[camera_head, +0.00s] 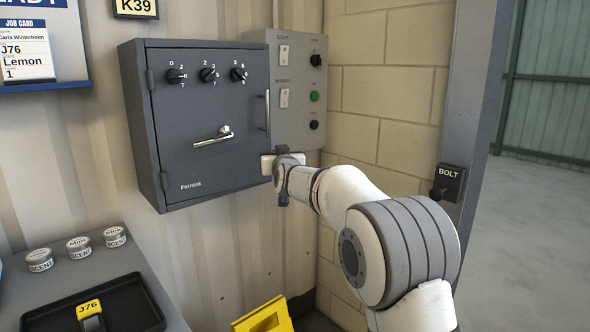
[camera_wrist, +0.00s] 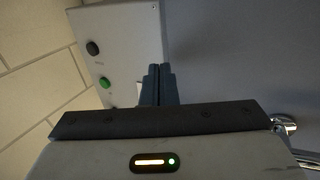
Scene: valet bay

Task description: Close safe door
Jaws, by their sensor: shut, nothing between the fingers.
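The dark grey safe (camera_head: 130,120) hangs on the wall in the head view. Its door (camera_head: 220,165) carries three dials (camera_head: 207,75), a lever handle (camera_head: 214,137) and a vertical grip (camera_head: 267,110) by its right edge. The door looks shut or nearly so; I cannot tell whether it is fully flush. My gripper (camera_head: 283,150) is at the door's lower right corner. In the wrist view the fingers (camera_wrist: 158,70) are together and empty, against or close to the broad grey door face (camera_wrist: 235,60). Contact is unclear. The chrome handle (camera_wrist: 283,124) shows at lower right there.
A grey switch panel (camera_head: 297,130) with a green button is close to the safe's right side. A bolt box (camera_head: 451,183) is on the post further right. A counter with tins (camera_head: 78,246) and a black tray (camera_head: 135,318) is lower left. A yellow object (camera_head: 265,316) stands below.

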